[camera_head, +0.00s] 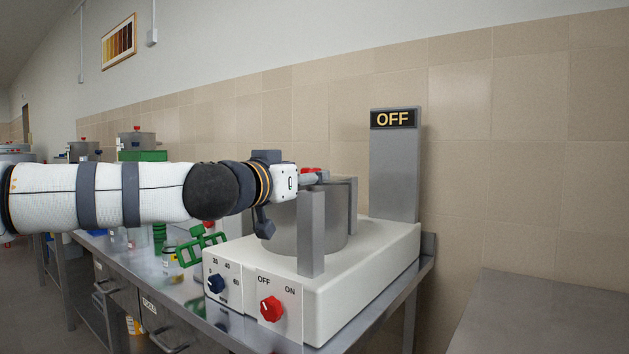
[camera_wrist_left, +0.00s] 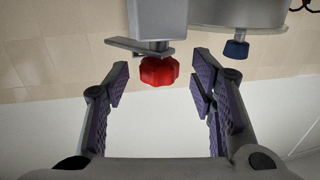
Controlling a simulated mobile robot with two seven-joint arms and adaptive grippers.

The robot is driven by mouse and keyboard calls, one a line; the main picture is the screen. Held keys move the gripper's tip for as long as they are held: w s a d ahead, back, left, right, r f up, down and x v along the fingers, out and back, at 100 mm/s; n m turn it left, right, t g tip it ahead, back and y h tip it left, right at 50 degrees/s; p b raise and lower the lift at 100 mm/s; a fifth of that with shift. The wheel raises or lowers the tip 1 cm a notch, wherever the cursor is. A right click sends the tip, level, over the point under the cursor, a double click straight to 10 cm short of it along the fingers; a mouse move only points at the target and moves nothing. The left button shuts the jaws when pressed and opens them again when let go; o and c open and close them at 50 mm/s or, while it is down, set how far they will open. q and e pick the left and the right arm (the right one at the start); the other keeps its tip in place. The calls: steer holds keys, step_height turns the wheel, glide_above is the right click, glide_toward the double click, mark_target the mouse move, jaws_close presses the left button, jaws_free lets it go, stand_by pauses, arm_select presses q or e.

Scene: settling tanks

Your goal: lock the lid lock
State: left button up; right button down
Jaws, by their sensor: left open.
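A red scalloped knob (camera_wrist_left: 158,71), which looks like the lid lock, sits under a grey block with a flat metal tongue (camera_wrist_left: 138,47) in the left wrist view. My left gripper (camera_wrist_left: 160,82) is open, its purple-padded fingers on either side of the knob with gaps to both. In the head view my left gripper (camera_head: 313,178) is level with the top of a grey pot (camera_head: 290,225) between grey posts (camera_head: 311,235). A bit of red (camera_head: 310,170) shows just behind the gripper, which hides most of the pot's top. My right gripper is not in view.
The pot stands on a white machine (camera_head: 365,270) with a blue dial (camera_head: 216,282), a red OFF/ON dial (camera_head: 270,309) and a sign reading OFF (camera_head: 395,119). Green racks (camera_head: 200,245) and jars stand left on the steel bench. A tiled wall is behind.

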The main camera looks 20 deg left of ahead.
arm_select(q)
steer(key=shift+w+d+r, duration=0.1)
steer(key=shift+w+d, duration=0.05)
steer(key=shift+w, duration=0.6)
steer(key=shift+w+d+r, duration=0.1)
steer(key=shift+w+d, duration=0.05)
steer(key=shift+w, duration=0.6)
steer(key=shift+c, duration=0.6)
jaws_close()
